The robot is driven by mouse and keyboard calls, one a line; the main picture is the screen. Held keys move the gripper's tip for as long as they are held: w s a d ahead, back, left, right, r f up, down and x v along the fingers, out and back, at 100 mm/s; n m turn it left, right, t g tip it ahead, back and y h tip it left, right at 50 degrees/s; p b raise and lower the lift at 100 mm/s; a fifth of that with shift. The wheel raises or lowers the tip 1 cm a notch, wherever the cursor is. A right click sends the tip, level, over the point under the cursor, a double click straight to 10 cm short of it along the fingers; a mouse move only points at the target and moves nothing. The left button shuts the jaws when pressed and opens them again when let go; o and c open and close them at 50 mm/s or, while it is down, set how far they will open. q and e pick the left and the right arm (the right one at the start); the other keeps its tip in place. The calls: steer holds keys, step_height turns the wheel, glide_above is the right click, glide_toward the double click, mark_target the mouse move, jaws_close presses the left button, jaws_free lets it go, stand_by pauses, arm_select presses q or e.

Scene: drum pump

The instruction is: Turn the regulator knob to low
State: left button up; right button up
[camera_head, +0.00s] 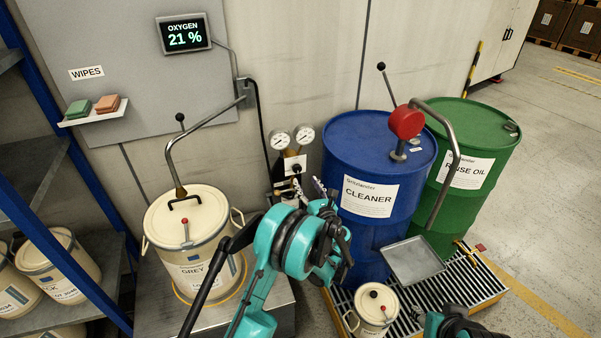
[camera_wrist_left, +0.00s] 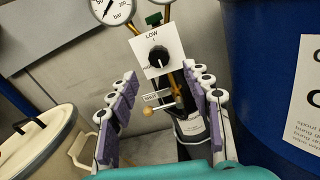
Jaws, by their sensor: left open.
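The black regulator knob (camera_wrist_left: 158,59) sits on a white plate (camera_wrist_left: 150,40) marked LOW above it, below the pressure gauges.
Two gauges (camera_head: 291,138) stand above the plate. A small tag and a tan-tipped lever (camera_wrist_left: 148,111) lie below the knob. The blue CLEANER drum (camera_head: 350,160) is close on the right, a cream GREY drum (camera_head: 188,215) on the left. A wall lies behind.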

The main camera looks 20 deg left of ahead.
mark_target(298, 170)
arm_select(q)
steer(key=b+x, duration=0.2)
steer(key=x, duration=0.4)
steer(key=shift+w+a+f, duration=0.1)
steer(key=shift+a, duration=0.1)
steer(key=shift+w+a, duration=0.3)
steer(key=shift+w, duration=0.1)
jaws_close()
